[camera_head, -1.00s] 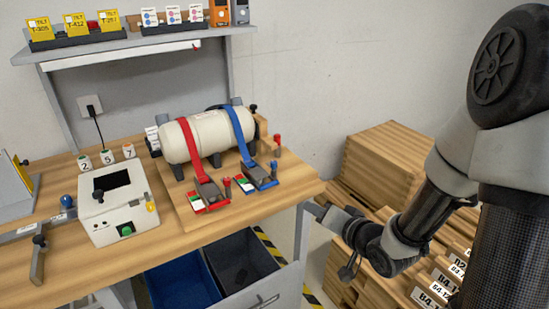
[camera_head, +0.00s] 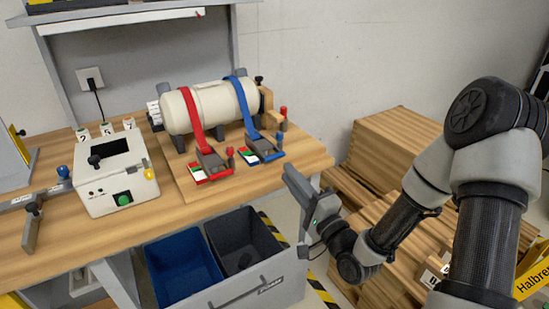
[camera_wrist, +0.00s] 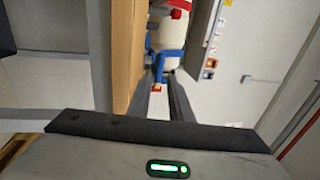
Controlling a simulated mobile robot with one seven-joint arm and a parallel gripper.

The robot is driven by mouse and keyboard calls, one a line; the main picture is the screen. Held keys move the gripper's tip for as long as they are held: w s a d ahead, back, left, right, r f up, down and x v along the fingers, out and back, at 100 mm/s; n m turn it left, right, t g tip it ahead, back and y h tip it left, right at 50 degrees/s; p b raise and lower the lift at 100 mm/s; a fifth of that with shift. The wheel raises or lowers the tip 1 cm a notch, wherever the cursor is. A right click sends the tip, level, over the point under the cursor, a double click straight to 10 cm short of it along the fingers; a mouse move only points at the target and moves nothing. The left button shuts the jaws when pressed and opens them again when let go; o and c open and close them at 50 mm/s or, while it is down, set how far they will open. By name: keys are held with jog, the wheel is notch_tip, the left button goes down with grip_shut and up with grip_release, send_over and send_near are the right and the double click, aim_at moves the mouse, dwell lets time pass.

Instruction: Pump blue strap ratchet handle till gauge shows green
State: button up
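The blue strap (camera_head: 240,103) runs over the right part of a cream cylinder (camera_head: 212,103) down to its blue ratchet (camera_head: 264,150) on a wooden board. A knobbed blue handle (camera_head: 279,138) stands at the ratchet's right side. A small gauge plate (camera_head: 250,156) with green and white patches is at its left; its reading is too small to tell. My gripper (camera_head: 290,172) is in front of the bench's right edge, apart from the ratchet. In the wrist view the fingers (camera_wrist: 164,88) are parted and empty, with blue parts (camera_wrist: 168,58) beyond them.
A red strap (camera_head: 190,107) with a red ratchet (camera_head: 212,163) lies left of the blue one. A white control box (camera_head: 118,178) stands further left. Blue (camera_head: 180,262) and dark (camera_head: 238,232) bins sit below the bench. Wooden crates (camera_head: 395,140) stand at right.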

aim_at(274, 156)
jog(key=x, duration=0.8)
jog(key=shift+w+a+r, duration=0.1)
jog(key=shift+w+a, duration=0.05)
jog(key=shift+w, duration=0.1)
grip_shut()
